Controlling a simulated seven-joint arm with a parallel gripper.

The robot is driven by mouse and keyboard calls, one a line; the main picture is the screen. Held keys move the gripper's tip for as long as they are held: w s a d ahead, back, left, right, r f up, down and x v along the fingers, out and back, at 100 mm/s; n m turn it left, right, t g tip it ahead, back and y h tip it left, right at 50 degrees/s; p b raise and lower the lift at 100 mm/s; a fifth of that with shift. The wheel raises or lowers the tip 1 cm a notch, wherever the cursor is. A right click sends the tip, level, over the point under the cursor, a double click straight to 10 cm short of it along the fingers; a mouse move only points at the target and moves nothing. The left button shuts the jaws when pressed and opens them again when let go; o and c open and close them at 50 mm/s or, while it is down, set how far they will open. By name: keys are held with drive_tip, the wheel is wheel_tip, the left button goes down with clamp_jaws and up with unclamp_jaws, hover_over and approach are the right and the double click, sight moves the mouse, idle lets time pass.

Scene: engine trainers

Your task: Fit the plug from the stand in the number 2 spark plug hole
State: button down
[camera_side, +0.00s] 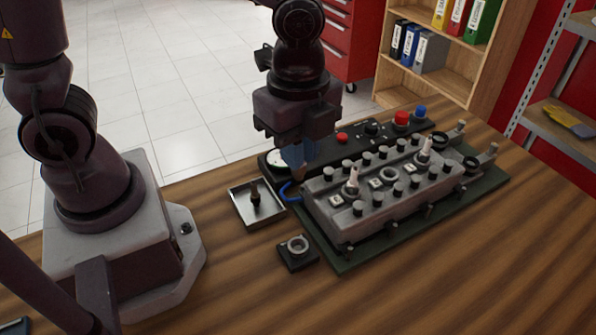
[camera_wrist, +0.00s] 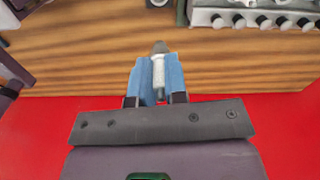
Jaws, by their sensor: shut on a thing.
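My gripper (camera_side: 298,165) has blue fingers and hangs over the left end of the engine head, in front of the dark control panel. In the wrist view my gripper (camera_wrist: 157,85) is shut on a spark plug (camera_wrist: 158,72) with a white body and a grey end pointing away from the palm. The grey engine head (camera_side: 383,196) has two white-topped plugs standing in it, with an open round hole (camera_side: 390,174) between them. Its number plates are too small to read surely. The small dark stand (camera_side: 297,262) at the front shows an empty ring.
A metal tray (camera_side: 240,209) with a dark upright piece sits left of the head. The dark panel (camera_side: 365,131) with red and blue knobs runs behind the head. The wooden table (camera_side: 430,290) is clear in front.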

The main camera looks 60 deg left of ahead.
drive_tip(key=w+a, duration=0.2)
drive_tip(key=w, duration=1.9)
drive_tip(key=shift+w+a+f, duration=0.1)
drive_tip(key=shift+a+f, duration=0.05)
drive_tip(key=shift+f, duration=2.55)
drive_tip(key=shift+w+a+f, duration=0.1)
drive_tip(key=shift+f, duration=2.6)
drive_tip(key=shift+f, duration=0.9)
drive_tip(key=c, duration=0.7)
unclamp_jaws()
drive_tip(key=shift+r, duration=0.15)
drive_tip(key=shift+r, duration=3.4)
